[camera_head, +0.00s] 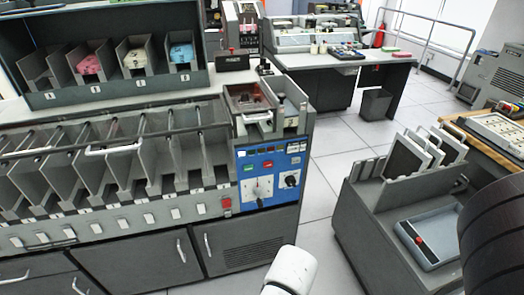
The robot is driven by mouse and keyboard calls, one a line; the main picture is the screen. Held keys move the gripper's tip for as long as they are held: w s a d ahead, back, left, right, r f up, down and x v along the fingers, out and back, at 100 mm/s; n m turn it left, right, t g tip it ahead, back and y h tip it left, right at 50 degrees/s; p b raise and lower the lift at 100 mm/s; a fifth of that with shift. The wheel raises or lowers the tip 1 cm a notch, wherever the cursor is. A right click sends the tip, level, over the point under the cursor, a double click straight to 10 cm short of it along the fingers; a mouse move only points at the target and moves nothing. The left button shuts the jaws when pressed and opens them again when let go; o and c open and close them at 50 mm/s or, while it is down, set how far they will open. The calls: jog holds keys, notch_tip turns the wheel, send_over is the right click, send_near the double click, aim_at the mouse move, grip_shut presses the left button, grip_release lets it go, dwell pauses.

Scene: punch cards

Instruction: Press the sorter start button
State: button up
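The card sorter (120,115) is a long grey machine on the left with a row of slanted pockets. A blue control panel (283,200) is on its right end. The panel carries a small green button or lamp (250,167), a red one (268,164), a white dial plate (258,188) and a black knob (292,180). A red switch (226,203) sits just left of the panel. The labels are too small to read, so I cannot tell which is the start button. A white part of my arm shows at the bottom centre, apart from the panel. My gripper is not in view.
A grey cart (370,215) with upright panels and a blue-grey tray (432,240) stands at the right. A desk (390,59) with machines and a bin (375,105) are behind. Tiled floor (325,150) is free between sorter and cart.

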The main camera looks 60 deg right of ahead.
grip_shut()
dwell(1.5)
